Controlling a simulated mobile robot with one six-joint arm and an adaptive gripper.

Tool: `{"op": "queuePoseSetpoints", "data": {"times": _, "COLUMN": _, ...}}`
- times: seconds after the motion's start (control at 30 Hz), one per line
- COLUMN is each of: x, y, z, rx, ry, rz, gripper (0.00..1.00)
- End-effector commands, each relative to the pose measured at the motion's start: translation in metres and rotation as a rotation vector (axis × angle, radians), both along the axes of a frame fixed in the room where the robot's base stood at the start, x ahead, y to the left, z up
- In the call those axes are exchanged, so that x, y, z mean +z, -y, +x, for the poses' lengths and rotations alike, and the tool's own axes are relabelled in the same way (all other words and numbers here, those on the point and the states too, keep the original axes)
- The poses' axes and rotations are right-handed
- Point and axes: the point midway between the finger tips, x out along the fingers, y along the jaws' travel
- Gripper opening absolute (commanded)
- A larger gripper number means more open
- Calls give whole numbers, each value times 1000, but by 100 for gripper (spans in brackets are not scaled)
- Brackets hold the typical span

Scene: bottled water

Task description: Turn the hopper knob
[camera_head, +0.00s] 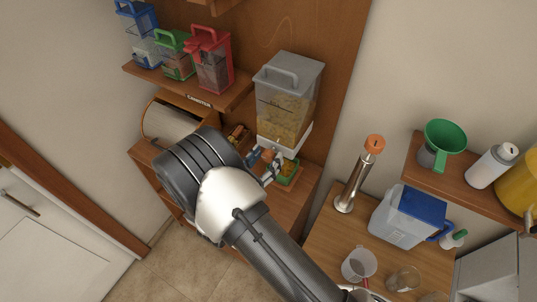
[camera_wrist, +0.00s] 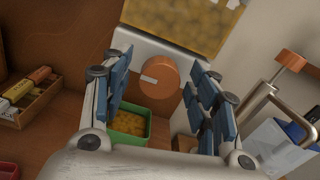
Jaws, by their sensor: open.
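The hopper (camera_head: 284,105) is a clear bin with a grey handled lid and yellowish contents, on a white base, at the centre of the head view. Its knob (camera_wrist: 159,77) is a round orange-brown disc with a pale mark pointing left, on the white base (camera_wrist: 130,47) in the wrist view. My gripper (camera_wrist: 163,82) is open, with its blue-padded fingers to the left and right of the knob. I see gaps between the pads and the knob. In the head view my gripper (camera_head: 267,160) is at the hopper's base and partly covers the knob.
A green container (camera_wrist: 130,126) with yellow contents sits below the knob. A wooden box of small packets (camera_wrist: 30,95) stands to the left. A metal cylinder with an orange top (camera_head: 358,175) and a blue-lidded pitcher (camera_head: 407,217) stand to the right. Canisters (camera_head: 210,67) line the upper shelf.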

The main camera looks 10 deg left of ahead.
Motion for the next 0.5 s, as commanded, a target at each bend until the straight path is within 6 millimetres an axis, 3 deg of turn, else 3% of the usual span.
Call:
{"op": "queuePoseSetpoints", "data": {"times": 0.2, "x": 0, "y": 6, "z": 15, "rx": -1, "ry": 0, "rz": 0, "gripper": 55}}
{"op": "queuePoseSetpoints", "data": {"times": 0.5, "x": 0, "y": 6, "z": 16, "rx": 0, "ry": 0, "rz": -1, "gripper": 52}}
